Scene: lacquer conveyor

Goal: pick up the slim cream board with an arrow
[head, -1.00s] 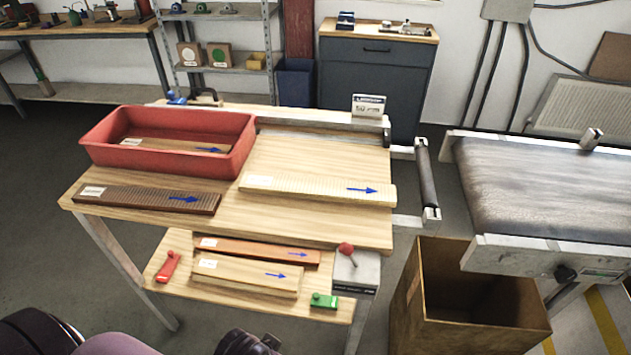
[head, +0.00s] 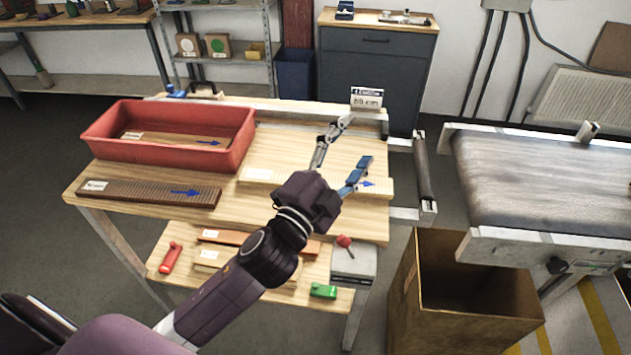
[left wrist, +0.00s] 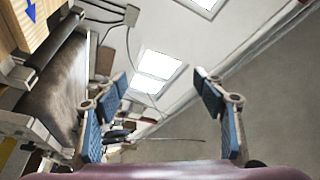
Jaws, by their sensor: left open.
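A slim cream board (head: 262,174) with a white label and a blue arrow lies flat on the table top. A second cream board (head: 210,259), wider-looking, lies on the lower shelf, mostly hidden by my arm. My left gripper (head: 350,146) is open and empty, over the right part of the table-top board in the head view, hiding its middle. The arrow shows just past the lower finger. In the left wrist view the open fingers (left wrist: 162,95) have nothing between them; a pale wood piece with a blue arrow (left wrist: 28,12) shows at the upper left corner.
A red tray (head: 103,148) holding a brown board stands on the table's left, with a dark brown board (head: 140,192) before it. A reddish board (head: 220,235) lies on the shelf. A conveyor (head: 540,180) and an open cardboard box (head: 409,315) are at right.

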